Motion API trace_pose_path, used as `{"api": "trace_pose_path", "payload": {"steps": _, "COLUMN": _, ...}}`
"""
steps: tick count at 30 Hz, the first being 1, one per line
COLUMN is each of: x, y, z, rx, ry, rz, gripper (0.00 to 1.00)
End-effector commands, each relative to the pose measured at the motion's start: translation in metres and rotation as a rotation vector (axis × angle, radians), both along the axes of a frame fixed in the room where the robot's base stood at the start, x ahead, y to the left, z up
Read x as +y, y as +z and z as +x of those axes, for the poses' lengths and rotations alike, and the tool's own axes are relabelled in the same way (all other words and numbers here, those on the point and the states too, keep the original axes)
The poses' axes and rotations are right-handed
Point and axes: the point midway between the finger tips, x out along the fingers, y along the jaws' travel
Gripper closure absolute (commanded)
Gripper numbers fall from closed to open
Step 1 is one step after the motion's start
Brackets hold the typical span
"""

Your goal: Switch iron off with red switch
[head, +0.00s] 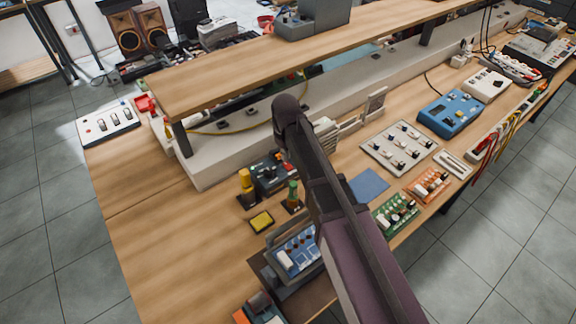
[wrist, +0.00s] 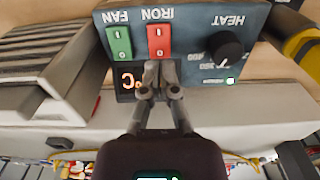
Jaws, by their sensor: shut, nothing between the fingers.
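The dark blue-grey station (wrist: 201,45) fills the top of the wrist view, its lettering upside down. Its red switch (wrist: 159,40) sits by the IRON label, beside the green FAN switch (wrist: 120,43). I cannot tell which way the red switch is tipped. A display (wrist: 130,82) with lit orange characters is partly covered by my gripper (wrist: 160,68). My gripper is shut and empty, its tips close by the red switch's lower edge; contact cannot be told. In the head view the station (head: 268,174) stands on the bench, left of my arm, which hides the gripper there.
A black HEAT knob (wrist: 225,47) and a lit green lamp (wrist: 230,81) are on the same panel. A yellow-topped holder (head: 245,181) stands left of the station. A raised wooden shelf (head: 230,72) runs behind.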

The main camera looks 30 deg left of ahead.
Motion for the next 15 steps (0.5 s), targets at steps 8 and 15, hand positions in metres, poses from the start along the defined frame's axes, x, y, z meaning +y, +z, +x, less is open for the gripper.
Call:
{"api": "trace_pose_path", "payload": {"steps": 8, "x": -0.0002, "y": -0.0036, "z": 0.0006, "rx": 0.0, "ry": -0.001, "rz": 0.0, "gripper": 1.0}}
{"api": "trace_pose_path", "payload": {"steps": 15, "x": -0.0002, "y": -0.0061, "z": 0.0007, "rx": 0.0, "ry": -0.001, "rz": 0.0, "gripper": 1.0}}
